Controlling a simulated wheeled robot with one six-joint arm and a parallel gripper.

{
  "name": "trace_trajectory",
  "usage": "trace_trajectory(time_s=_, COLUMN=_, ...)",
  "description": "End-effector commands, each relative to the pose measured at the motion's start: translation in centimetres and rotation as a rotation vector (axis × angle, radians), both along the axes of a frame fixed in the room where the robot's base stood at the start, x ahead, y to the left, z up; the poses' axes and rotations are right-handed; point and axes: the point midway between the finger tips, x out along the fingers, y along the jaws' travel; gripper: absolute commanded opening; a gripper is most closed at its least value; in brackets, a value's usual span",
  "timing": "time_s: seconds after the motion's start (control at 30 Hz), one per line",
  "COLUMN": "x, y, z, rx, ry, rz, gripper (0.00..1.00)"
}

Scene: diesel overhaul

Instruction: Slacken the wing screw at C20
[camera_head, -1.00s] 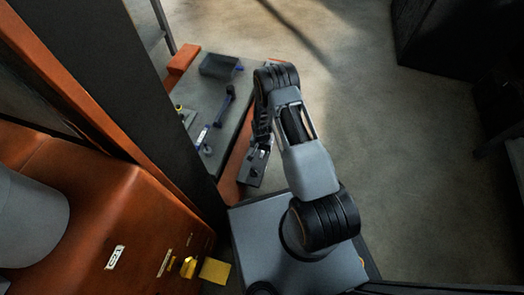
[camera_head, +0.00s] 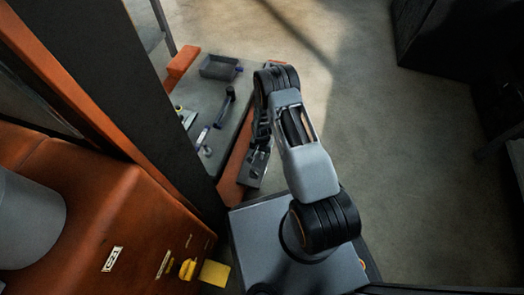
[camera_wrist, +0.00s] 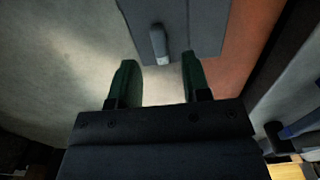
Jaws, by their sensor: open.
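A yellow knob (camera_head: 187,269), possibly a wing screw, sits on the orange machine housing (camera_head: 85,215) at the lower left of the head view. A white label (camera_head: 113,259) is to its left. I cannot read C20 on any label. My gripper (camera_head: 257,165) hangs below the folded arm, above and to the right of the knob in the picture and well apart from it. In the wrist view my gripper (camera_wrist: 158,76) is open, with two dark green fingers and nothing between them. The knob is not clearly seen in the wrist view.
A grey-topped bench (camera_head: 208,100) holds a dark tray (camera_head: 220,67), a dark-handled tool (camera_head: 226,106) and small parts. A dark upright post (camera_head: 165,90) stands between bench and housing. A yellow plate (camera_head: 215,273) is beside the knob. The floor (camera_head: 400,150) at right is clear.

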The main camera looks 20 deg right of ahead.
Motion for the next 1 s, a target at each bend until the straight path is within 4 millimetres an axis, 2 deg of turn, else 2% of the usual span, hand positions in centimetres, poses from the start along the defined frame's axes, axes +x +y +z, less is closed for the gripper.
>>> trace_trajectory(time_s=1.0, x=0.0, y=0.0, z=-3.8, rx=0.0, ry=0.0, rz=0.0, gripper=0.44)
